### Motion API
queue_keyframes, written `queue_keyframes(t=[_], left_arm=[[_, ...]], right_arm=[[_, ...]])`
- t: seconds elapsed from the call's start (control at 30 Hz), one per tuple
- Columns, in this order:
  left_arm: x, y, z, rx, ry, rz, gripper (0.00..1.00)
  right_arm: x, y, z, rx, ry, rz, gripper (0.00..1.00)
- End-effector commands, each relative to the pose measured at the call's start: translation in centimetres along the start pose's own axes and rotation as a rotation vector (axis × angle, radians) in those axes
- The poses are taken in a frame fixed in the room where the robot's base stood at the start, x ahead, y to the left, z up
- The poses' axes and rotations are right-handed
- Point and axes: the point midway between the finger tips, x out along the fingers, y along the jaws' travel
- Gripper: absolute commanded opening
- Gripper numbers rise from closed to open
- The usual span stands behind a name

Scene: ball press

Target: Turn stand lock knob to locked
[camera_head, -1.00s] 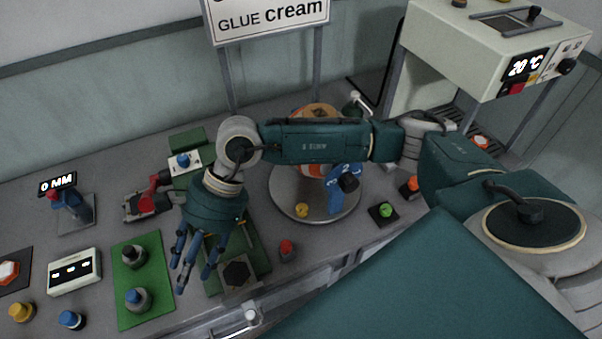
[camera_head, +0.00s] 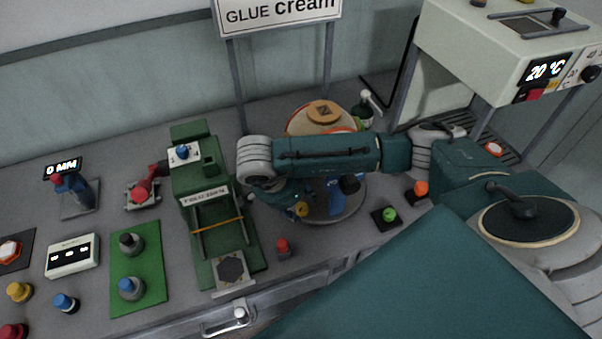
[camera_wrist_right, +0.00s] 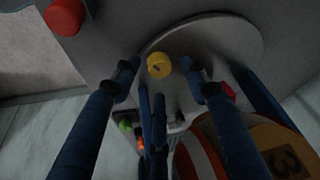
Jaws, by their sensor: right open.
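The yellow knob (camera_head: 302,209), likely the stand lock knob, sits on the round grey stand (camera_head: 350,208). In the right wrist view the knob (camera_wrist_right: 158,65) shows its round top with a short dark mark; the stand (camera_wrist_right: 225,38) is behind it. I cannot read the knob's lock state. My right gripper (camera_head: 288,203) is open and empty, to the left of the knob in the head view. In the right wrist view its blue fingers (camera_wrist_right: 163,82) are spread on either side of the knob, with no clear contact. My left gripper is not in view.
An orange and white ball (camera_wrist_right: 240,150) and a blue bracket (camera_head: 338,195) are on the stand. A green press (camera_head: 205,215) stands to the left. A red button (camera_head: 284,246), green button (camera_head: 389,214) and orange button (camera_head: 420,188) are nearby.

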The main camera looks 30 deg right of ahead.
Motion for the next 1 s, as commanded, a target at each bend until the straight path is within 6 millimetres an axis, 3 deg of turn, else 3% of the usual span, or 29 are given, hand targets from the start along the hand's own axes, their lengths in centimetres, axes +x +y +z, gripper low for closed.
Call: queue_keyframes(t=[0.2, 0.57, 0.77, 1.0], left_arm=[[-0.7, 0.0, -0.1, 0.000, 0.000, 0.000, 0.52], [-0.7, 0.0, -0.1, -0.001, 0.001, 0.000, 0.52], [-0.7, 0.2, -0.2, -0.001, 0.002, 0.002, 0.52], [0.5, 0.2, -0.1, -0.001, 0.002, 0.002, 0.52]], right_arm=[[2.5, 0.1, 0.0, -0.001, 0.000, 0.002, 0.45], [3.1, 0.0, 0.0, -0.001, -0.001, -0.001, 0.45], [3.0, 0.0, 0.0, 0.000, 0.000, -0.002, 0.05], [3.3, -0.3, -0.1, 0.081, 0.003, 0.027, 0.02]])
